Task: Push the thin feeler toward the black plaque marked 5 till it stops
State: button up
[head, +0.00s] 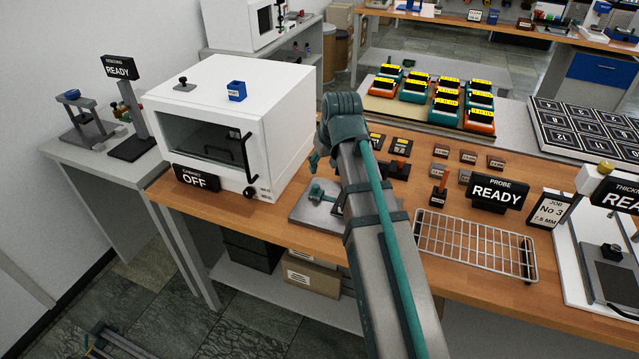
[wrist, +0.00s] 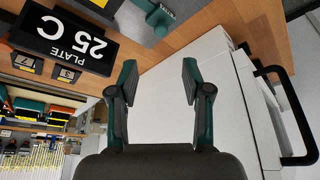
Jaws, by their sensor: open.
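My gripper (wrist: 157,72) is open and empty in the wrist view, its two dark teal fingers apart in front of the white cabinet. In the head view my arm hides most of it. I cannot make out the thin feeler or a black plaque marked 5 in either view. Two small black plaques with yellow labels, reading 7 (wrist: 28,62) and 6 (wrist: 68,74), lie on the wood at the left of the wrist view. A grey plate (head: 300,208) with a teal lever (head: 319,192) lies beside my arm in the head view.
The white cabinet (head: 225,120) marked OFF stands left of my arm; its black handle (wrist: 290,125) sticks out. A PLATE 25 C sign (wrist: 62,36) stands near the plaques. A PROBE READY sign (head: 495,192) and a wire rack (head: 475,245) are on the right. Small labelled blocks (head: 468,157) lie behind.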

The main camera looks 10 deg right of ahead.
aim_at(316, 186)
jog(key=f+b, duration=0.1)
jog(key=b, duration=0.2)
jog(key=shift+w+a+b, duration=0.1)
jog(key=shift+w+b, duration=0.1)
jog(key=shift+b, duration=0.1)
jog(key=shift+f, duration=0.1)
jog(key=p+x, duration=0.1)
jog(key=x, duration=0.9)
jog(key=shift+f, duration=0.15)
jog(key=c, duration=0.8)
